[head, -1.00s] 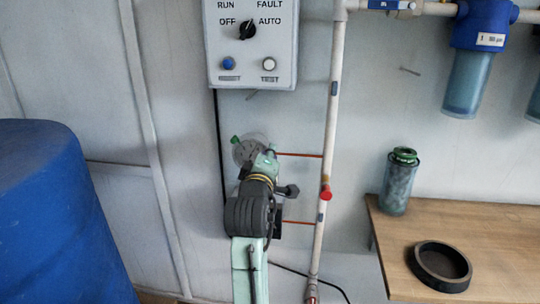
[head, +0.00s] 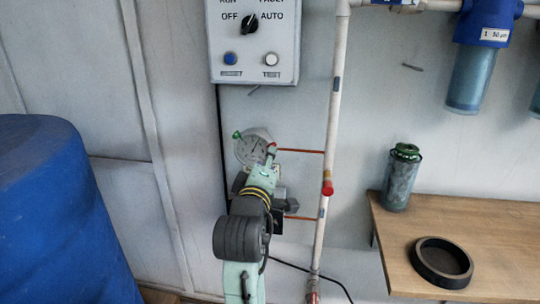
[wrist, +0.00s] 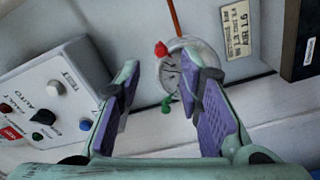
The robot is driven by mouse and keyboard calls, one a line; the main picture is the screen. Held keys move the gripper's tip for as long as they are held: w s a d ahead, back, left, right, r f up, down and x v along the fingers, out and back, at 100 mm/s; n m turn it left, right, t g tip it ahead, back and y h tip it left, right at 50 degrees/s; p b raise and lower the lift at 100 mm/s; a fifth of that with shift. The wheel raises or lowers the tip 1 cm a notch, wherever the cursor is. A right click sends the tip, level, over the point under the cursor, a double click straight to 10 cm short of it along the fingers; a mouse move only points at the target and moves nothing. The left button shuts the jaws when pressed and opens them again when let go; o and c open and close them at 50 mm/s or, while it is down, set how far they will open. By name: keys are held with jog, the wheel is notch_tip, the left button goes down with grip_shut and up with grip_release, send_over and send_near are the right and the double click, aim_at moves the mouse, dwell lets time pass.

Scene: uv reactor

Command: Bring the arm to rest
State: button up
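My gripper (wrist: 163,78) is open and empty in the wrist view, with its two purple-padded fingers wide apart. A round gauge (wrist: 176,66) with a red knob and a green knob shows beyond the fingers, partly hidden by the right one. I cannot tell how far the fingertips are from it. In the head view my arm rises from the bottom middle, and my gripper (head: 264,172) is in front of the lower part of the gauge (head: 252,149).
A control box (head: 254,60) hangs above the gauge. A white pipe (head: 334,120) with a red valve handle (head: 328,188) runs down to the right. A blue barrel (head: 55,215) stands left. A wooden bench (head: 500,225) holds a green-topped canister (head: 401,178) and a dark ring-shaped dish (head: 441,263).

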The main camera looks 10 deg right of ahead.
jog(key=shift+s+a, duration=0.2)
jog(key=shift+s, duration=0.35)
